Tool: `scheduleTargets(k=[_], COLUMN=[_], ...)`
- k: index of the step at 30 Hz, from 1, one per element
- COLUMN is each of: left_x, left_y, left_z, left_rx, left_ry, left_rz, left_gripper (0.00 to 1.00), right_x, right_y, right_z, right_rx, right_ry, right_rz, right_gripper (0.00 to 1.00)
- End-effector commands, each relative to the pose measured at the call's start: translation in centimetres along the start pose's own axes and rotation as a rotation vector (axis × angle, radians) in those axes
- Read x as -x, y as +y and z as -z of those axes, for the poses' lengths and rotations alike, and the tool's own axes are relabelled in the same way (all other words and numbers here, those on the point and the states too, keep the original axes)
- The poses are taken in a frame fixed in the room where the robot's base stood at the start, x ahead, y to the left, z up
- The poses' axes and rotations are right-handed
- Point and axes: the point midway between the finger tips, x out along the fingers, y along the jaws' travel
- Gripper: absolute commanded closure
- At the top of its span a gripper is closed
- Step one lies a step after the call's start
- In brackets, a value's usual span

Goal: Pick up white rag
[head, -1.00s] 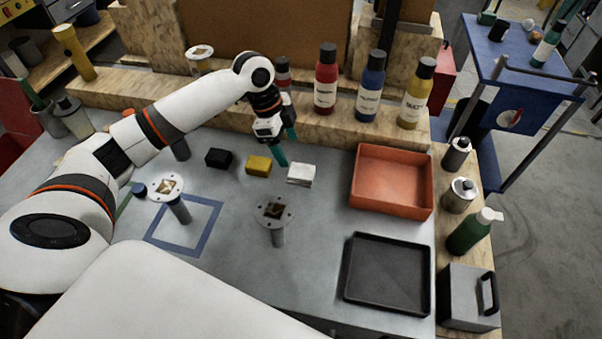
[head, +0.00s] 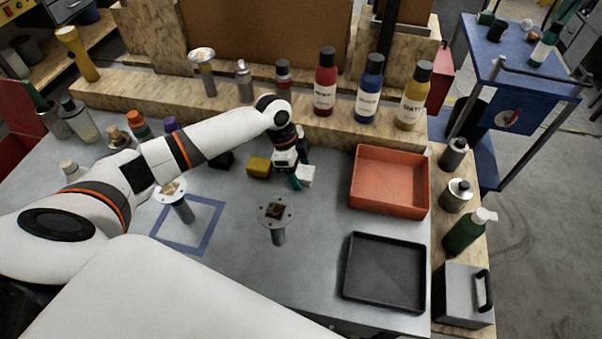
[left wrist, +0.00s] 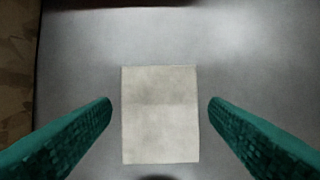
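The white rag (head: 306,176) is a small folded block on the grey table, right of the yellow block. In the left wrist view the rag (left wrist: 160,115) lies flat between the two green fingers, with a gap on each side. My left gripper (head: 297,181) is at the rag and partly covers it in the head view; its fingers (left wrist: 160,107) are open and empty. My right gripper is not in view.
A yellow block (head: 258,167) and a black block (head: 222,160) lie left of the rag. An orange tray (head: 390,205) and a black tray (head: 346,290) are to the right. Bottles, including a red one (head: 325,85), line the ledge behind.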

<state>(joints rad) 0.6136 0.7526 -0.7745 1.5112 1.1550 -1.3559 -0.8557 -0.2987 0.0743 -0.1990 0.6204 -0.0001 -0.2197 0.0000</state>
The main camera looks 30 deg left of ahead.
Motion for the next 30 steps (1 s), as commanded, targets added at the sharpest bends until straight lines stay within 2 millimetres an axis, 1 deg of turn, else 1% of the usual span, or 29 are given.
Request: scheduleTargets(k=[1, 8, 14, 17, 20, 27, 30], left_x=[0.0, 0.1, 0.1, 0.5, 1.7, 6.3, 7.9], left_y=[0.0, 0.0, 0.0, 0.1, 0.1, 0.2, 0.1], left_z=[0.0, 0.0, 0.0, -0.1, -0.5, -2.0, -2.5], left_rx=[0.0, 0.0, 0.0, 0.0, -0.001, -0.001, -0.002], left_ry=[0.0, 0.0, 0.0, -0.001, -0.002, -0.003, -0.002], left_rz=[0.0, 0.0, -0.001, -0.002, -0.005, -0.005, -0.003], left_gripper=[0.39, 0.77, 0.78, 0.78, 0.78, 0.78, 0.78], right_x=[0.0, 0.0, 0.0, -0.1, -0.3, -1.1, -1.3], right_y=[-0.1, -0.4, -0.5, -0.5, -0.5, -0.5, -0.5], right_z=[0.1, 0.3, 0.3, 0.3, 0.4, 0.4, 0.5], right_rx=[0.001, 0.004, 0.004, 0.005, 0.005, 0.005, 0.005], right_ry=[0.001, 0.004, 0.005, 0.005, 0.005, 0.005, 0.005], right_rz=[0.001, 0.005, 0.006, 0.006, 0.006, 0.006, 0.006], right_gripper=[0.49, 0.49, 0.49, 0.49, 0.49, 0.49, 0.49])
